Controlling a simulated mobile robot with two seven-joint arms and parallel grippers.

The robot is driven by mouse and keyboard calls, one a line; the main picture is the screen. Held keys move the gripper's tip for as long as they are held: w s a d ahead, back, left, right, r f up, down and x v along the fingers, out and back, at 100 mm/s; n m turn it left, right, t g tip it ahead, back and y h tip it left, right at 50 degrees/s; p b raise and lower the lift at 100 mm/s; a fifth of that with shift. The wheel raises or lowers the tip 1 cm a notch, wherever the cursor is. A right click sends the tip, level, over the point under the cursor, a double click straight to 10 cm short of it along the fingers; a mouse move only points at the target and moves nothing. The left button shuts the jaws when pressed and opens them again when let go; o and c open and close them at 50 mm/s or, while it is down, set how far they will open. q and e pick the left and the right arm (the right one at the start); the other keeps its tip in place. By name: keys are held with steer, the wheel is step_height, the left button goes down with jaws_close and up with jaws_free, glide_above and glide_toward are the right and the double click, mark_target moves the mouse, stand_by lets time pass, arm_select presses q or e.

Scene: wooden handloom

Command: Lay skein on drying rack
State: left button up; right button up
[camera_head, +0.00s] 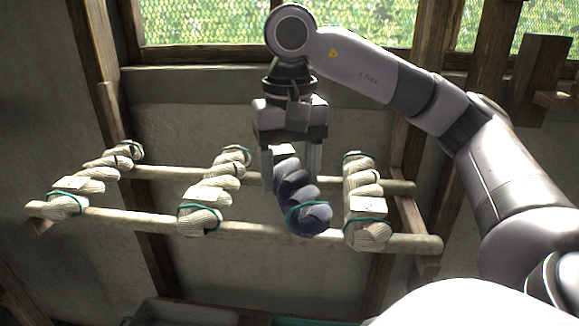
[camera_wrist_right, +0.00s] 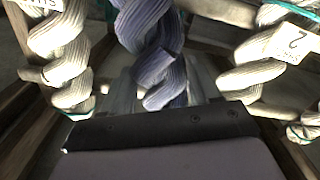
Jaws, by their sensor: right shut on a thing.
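A dark blue twisted skein (camera_head: 300,198) with a teal tie lies across the two wooden bars of the drying rack (camera_head: 262,231), or just at their height; I cannot tell if it bears on them. My right gripper (camera_head: 292,165) points down from above and is shut on the blue skein. In the right wrist view the blue skein (camera_wrist_right: 152,50) runs up from between the fingers. Cream skeins lie on either side of it: one to the right (camera_head: 364,200) and one to the left (camera_head: 213,192). My left gripper is not in view.
Another cream skein (camera_head: 95,183) lies at the rack's left end. The rack stands out from a plaster wall (camera_head: 190,125) between wooden posts. Bare bar lies between the skeins. The cream skein at the right is close to my right gripper.

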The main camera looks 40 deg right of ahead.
mark_target(289, 169)
steer(key=shift+f+b, duration=0.55)
steer(key=shift+f, duration=0.05)
stand_by(0.3)
steer(key=o, duration=1.3)
steer(key=shift+o, duration=0.2)
steer(key=shift+r+p, duration=1.8)
steer(key=shift+r, duration=1.85)
steer(key=shift+f, duration=0.1)
